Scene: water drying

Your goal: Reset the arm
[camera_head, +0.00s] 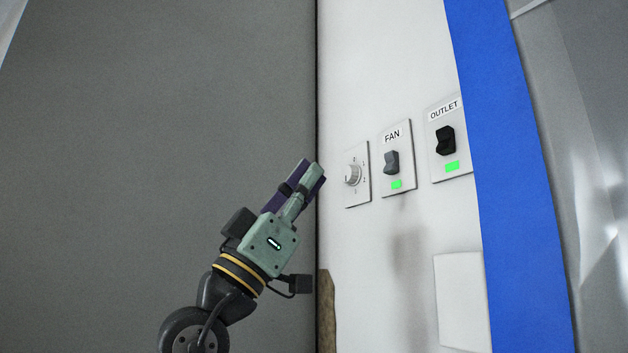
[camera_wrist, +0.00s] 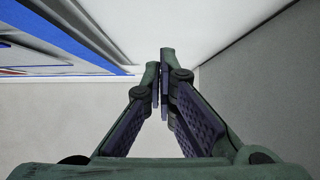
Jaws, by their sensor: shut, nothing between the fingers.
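My gripper (camera_head: 314,173) is at the end of my arm in the head view, pointing up and to the right in front of the grey panel and near the corner with the white wall. Its fingers are together with nothing visible held. In the wrist view my gripper (camera_wrist: 163,82) shows both green and dark purple fingers meeting near their tips. It appears to the left of the round dial (camera_head: 352,175); whether the tips touch the wall is hard to tell.
The white wall (camera_head: 375,75) carries a FAN switch (camera_head: 392,162) and an OUTLET switch (camera_head: 445,140), each with a green mark below. A blank white plate (camera_head: 462,300) is lower right. A blue strip (camera_head: 510,180) runs down the right. The large grey panel (camera_head: 150,120) fills the left.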

